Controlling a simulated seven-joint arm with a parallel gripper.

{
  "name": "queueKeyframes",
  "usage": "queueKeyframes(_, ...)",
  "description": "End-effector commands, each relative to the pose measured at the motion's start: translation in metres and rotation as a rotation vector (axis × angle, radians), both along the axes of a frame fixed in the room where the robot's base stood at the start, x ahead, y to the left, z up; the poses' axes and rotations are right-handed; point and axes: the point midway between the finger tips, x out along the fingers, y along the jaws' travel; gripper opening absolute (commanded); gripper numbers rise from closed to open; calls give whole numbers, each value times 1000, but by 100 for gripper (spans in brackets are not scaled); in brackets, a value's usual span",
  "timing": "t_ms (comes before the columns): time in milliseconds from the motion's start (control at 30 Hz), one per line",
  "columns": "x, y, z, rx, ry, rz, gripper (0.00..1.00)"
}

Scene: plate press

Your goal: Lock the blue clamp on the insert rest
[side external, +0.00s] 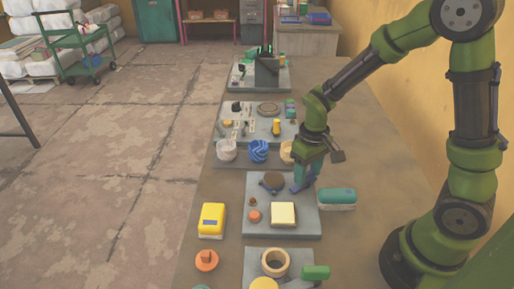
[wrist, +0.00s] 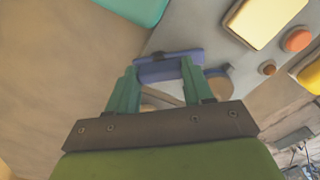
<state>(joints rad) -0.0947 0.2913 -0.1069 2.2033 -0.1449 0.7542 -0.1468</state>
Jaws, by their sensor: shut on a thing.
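My gripper (side external: 302,178) reaches down to the back right part of a grey plate (side external: 306,226) in the side view. In the wrist view its two green fingers (wrist: 159,70) are shut on the blue clamp (wrist: 168,71), a blue bar across the fingertips. In the side view the fingers and arm largely cover the clamp. A round brown piece (side external: 271,181) lies on the same plate, just left of the gripper; I cannot tell whether it is the insert rest. The fingers hide the clamp's lower part, and its lock state cannot be told.
The plate also bears a cream block (side external: 283,214), an orange button (side external: 254,216) and a small brown knob (side external: 252,201). A teal and white block (side external: 336,198) stands right, a yellow block (side external: 212,220) left. Cups, including a blue one (side external: 258,150), stand behind.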

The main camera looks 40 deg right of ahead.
Motion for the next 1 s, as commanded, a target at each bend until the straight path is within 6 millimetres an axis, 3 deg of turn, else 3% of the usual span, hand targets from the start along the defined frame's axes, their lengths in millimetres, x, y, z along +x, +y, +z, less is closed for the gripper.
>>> queueKeyframes(500,0,0,1,1,1,-465,21)
queueKeyframes(1000,0,0,1,1,1,-689,21)
